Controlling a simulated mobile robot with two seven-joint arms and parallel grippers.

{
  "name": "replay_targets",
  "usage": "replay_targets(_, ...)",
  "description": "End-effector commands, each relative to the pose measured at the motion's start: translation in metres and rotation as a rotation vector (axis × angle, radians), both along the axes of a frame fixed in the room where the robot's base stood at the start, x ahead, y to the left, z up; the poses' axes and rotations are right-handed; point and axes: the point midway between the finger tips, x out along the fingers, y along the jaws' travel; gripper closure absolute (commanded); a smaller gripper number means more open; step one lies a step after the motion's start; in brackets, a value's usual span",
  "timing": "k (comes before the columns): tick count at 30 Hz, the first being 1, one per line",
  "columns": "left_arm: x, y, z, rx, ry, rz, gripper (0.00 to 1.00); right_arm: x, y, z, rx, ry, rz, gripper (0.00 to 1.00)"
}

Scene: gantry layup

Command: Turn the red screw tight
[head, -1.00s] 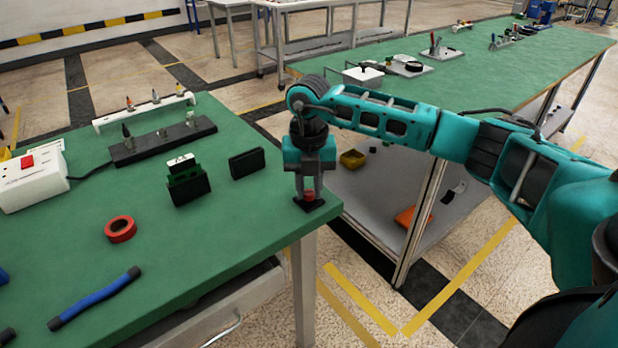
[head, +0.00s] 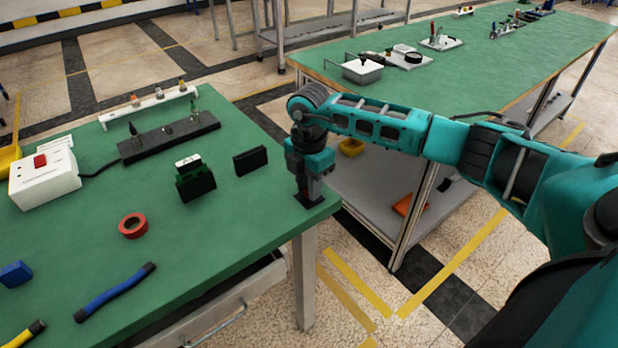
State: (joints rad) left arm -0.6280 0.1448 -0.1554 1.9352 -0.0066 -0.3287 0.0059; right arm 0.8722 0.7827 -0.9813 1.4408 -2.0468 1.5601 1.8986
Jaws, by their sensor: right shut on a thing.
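My right gripper (head: 309,192) points down at the right corner of the green table (head: 230,235). It is shut on the red screw (head: 313,187), of which only a little red shows between the fingers. The screw stands on a small dark base plate (head: 309,202) at the table's edge. How deep the screw sits in the base is hidden by the fingers. My left gripper is not in view.
Left of the gripper are a black block (head: 250,160), a green and black block (head: 194,178) and a red tape roll (head: 133,226). A blue-handled tool (head: 115,291) lies in front. A white box (head: 45,180) stands at left. A second green table (head: 480,65) is behind.

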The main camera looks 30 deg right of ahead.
Motion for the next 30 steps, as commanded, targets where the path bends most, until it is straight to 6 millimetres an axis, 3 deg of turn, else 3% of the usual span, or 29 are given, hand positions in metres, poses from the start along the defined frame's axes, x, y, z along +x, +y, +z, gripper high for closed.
replay_targets(9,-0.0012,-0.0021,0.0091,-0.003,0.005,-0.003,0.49,0.0005,-0.0003,0.0012,-0.001,-0.001,-0.110,1.00)
replay_targets(24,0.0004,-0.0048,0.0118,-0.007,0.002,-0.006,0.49,0.0006,-0.0006,0.0005,-0.002,-0.001,-0.129,1.00)
replay_targets(25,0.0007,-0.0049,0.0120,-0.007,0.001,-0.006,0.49,0.0006,-0.0006,0.0005,-0.002,-0.001,-0.129,0.74)
replay_targets(30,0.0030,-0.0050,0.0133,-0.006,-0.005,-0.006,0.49,0.0005,-0.0004,0.0004,-0.001,-0.001,-0.129,0.58)
